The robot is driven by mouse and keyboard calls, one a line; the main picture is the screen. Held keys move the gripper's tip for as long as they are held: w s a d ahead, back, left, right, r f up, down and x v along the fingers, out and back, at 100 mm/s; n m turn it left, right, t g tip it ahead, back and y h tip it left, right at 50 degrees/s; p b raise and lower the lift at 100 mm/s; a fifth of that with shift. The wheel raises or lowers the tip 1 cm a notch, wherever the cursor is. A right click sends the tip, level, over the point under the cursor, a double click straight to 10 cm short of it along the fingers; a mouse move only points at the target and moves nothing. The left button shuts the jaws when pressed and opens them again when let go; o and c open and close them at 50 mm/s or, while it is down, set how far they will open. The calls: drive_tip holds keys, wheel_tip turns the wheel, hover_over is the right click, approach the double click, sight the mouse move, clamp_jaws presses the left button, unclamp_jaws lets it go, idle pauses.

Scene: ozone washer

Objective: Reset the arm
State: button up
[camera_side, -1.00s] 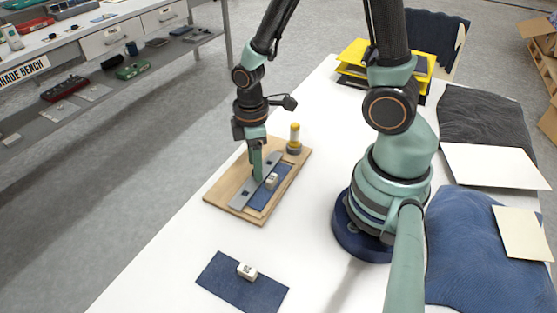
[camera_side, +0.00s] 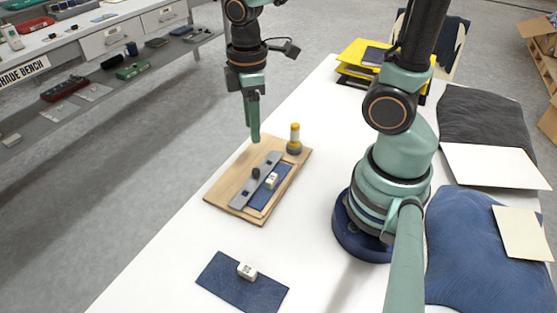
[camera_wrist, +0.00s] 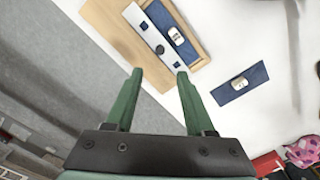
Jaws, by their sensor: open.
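My gripper (camera_side: 252,138) hangs open and empty above the far left part of the wooden board in the side view. In the wrist view its two green fingers (camera_wrist: 160,70) stand apart with nothing between them. The wooden board (camera_side: 222,198) lies on the white table and carries a grey metal strip (camera_side: 245,194) with a dark knob (camera_side: 256,173). Beside the strip lies a blue fabric piece (camera_side: 259,200) with a small white block (camera_side: 272,181) on it. The strip (camera_wrist: 142,25) also shows in the wrist view.
A yellow-topped post (camera_side: 295,138) stands at the board's far corner. A second blue fabric piece (camera_side: 225,277) with a white block (camera_side: 247,270) lies nearer the front. Yellow trays (camera_side: 357,55) and folded fabrics (camera_side: 480,240) occupy the table's back and right.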

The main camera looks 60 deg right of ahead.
wheel_tip(320, 180, up, 10)
drive_tip(key=d+m+t, duration=0.1)
drive_tip(key=m+t, duration=0.4)
drive_tip(key=m, duration=0.4)
drive_tip(key=shift+w+t, duration=0.25)
drive_tip(key=shift+t, duration=0.05)
